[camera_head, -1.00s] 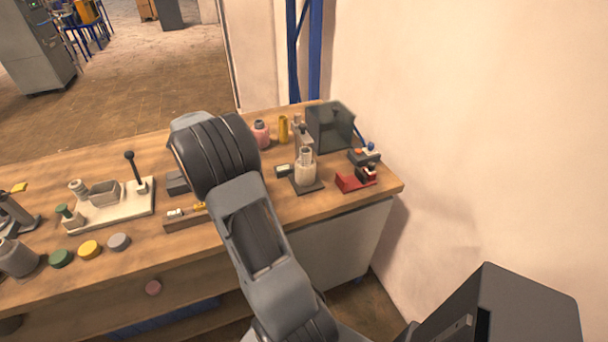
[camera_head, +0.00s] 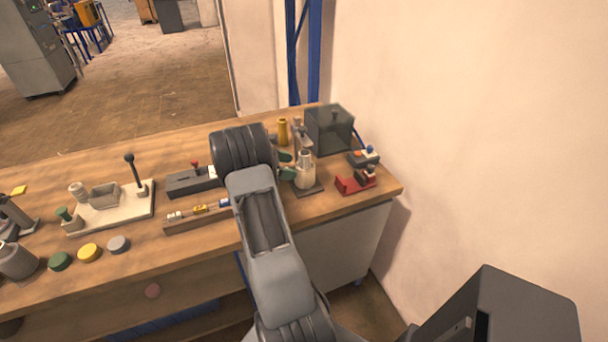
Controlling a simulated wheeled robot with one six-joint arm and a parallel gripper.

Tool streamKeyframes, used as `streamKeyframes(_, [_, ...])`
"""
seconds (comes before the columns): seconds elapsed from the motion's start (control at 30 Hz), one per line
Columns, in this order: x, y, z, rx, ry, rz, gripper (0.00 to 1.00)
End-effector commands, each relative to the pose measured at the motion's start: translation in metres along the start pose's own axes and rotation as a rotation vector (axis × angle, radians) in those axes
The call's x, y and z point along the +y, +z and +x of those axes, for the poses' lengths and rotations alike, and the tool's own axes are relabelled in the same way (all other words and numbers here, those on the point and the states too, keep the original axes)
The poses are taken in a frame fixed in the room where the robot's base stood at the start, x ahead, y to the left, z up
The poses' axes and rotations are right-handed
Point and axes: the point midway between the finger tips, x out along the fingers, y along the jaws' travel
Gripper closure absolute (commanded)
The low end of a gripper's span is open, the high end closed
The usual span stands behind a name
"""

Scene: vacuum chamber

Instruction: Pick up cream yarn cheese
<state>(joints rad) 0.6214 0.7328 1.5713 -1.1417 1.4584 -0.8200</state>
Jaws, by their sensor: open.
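The cream yarn cheese (camera_head: 304,177) stands upright on a small dark base (camera_head: 311,190) on the right part of the wooden bench, with a pale tube at its top. My gripper (camera_head: 287,165) shows only in part past the end of my arm. Its two greenish fingertips are apart, one beyond the other, at the left side of the cream yarn cheese. I cannot tell whether they touch it. My arm hides the rest of the gripper.
A dark box (camera_head: 329,128) and a yellow cone (camera_head: 283,131) stand behind. A red holder (camera_head: 354,184) is to the right, close to the bench edge. A slotted wooden strip (camera_head: 198,215) and a grey block (camera_head: 190,183) lie left of my arm.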

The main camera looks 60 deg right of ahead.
Motion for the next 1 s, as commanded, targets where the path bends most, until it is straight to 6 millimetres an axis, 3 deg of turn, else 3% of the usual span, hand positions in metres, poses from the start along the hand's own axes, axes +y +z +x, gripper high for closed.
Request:
streamKeyframes(0.17, [-0.001, 0.000, 0.008, 0.000, -0.002, 0.000, 0.19])
streamKeyframes(0.5, [-0.002, 0.000, 0.050, 0.001, -0.002, 0.000, 0.19])
streamKeyframes(0.73, [-0.002, -0.001, 0.053, 0.000, 0.000, 0.000, 0.19])
streamKeyframes(1.0, [-0.002, -0.001, 0.053, 0.001, 0.000, 0.000, 0.42])
